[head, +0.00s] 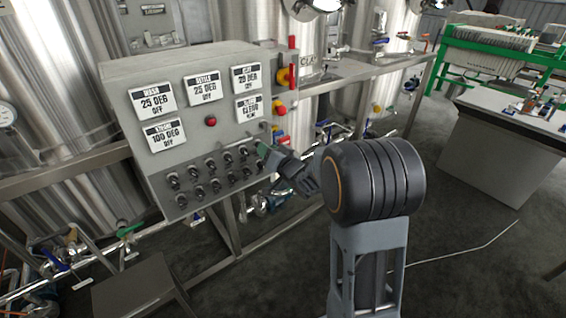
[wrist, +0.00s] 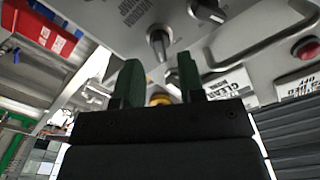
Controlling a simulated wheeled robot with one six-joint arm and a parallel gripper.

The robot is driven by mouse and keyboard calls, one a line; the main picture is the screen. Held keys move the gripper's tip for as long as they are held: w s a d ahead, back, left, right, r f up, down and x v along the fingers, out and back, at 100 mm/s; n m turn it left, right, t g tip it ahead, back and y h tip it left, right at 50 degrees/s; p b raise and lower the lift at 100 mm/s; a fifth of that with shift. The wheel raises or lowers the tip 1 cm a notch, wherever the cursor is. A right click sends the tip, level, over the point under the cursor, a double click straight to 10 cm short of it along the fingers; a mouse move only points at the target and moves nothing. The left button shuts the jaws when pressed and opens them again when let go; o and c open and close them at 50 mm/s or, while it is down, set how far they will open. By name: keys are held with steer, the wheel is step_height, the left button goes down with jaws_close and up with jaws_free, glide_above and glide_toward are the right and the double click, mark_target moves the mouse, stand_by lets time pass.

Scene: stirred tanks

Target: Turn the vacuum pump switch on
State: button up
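The grey control panel (head: 205,140) in the head view carries two rows of dark rotary switches (head: 215,170) along its lower part. My gripper (head: 262,148) is at the panel's right side, near the right end of the switches. In the wrist view my gripper (wrist: 159,75) has its two green fingers apart with nothing held between them. A dark switch knob (wrist: 158,42) lies just beyond the gap between the fingertips. I cannot tell whether they touch it.
Above the switches are a red light (head: 211,121) and several white display plates (head: 153,100). A second knob (wrist: 208,10) and a red button (wrist: 307,49) show in the wrist view. Steel tanks (head: 255,30) stand behind the panel. A metal rail (head: 350,73) runs right of it.

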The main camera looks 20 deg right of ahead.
steer(key=v, duration=1.1)
steer(key=shift+s, duration=0.25)
steer(key=shift+d, duration=0.1)
